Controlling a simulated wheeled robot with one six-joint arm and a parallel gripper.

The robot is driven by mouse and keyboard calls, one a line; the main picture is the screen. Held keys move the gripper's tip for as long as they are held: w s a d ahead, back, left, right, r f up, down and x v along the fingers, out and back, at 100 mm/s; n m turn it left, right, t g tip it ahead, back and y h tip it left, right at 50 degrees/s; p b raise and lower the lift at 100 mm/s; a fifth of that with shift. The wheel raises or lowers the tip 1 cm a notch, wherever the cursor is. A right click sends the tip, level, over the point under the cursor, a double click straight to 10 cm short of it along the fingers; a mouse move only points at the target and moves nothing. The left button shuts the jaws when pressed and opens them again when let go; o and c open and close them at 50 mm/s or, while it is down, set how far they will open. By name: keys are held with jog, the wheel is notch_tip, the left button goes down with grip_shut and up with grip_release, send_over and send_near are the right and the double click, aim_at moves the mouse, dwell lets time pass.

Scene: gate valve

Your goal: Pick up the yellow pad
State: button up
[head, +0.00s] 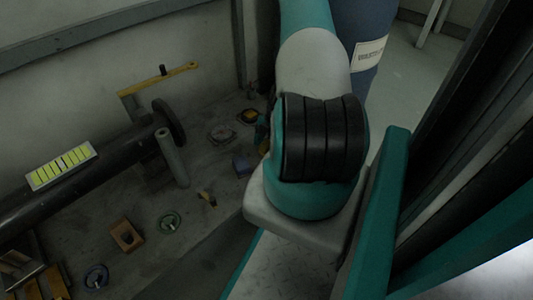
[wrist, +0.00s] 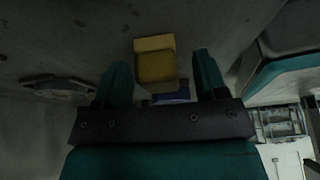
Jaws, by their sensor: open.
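The yellow pad (wrist: 156,60) shows in the wrist view as a yellow block between the two teal fingers of my gripper (wrist: 160,70). The fingers are open, with a gap on each side of the pad. I cannot tell how far the pad is beyond the fingertips. In the head view a small yellow piece (head: 250,115), seemingly the same pad, lies on the grey floor left of my arm. My gripper is mostly hidden behind my arm in that view. A blue piece (wrist: 172,96) shows just below the pad in the wrist view.
A wall is behind.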

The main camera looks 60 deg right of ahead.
aim_at(266, 144)
jog(key=shift+f, duration=0.15)
jog(key=shift+c, duration=0.2)
jog(key=c, duration=1)
jog(key=shift+c, duration=0.2)
notch_tip(266, 144, up, 20)
jog(key=p, duration=1.1)
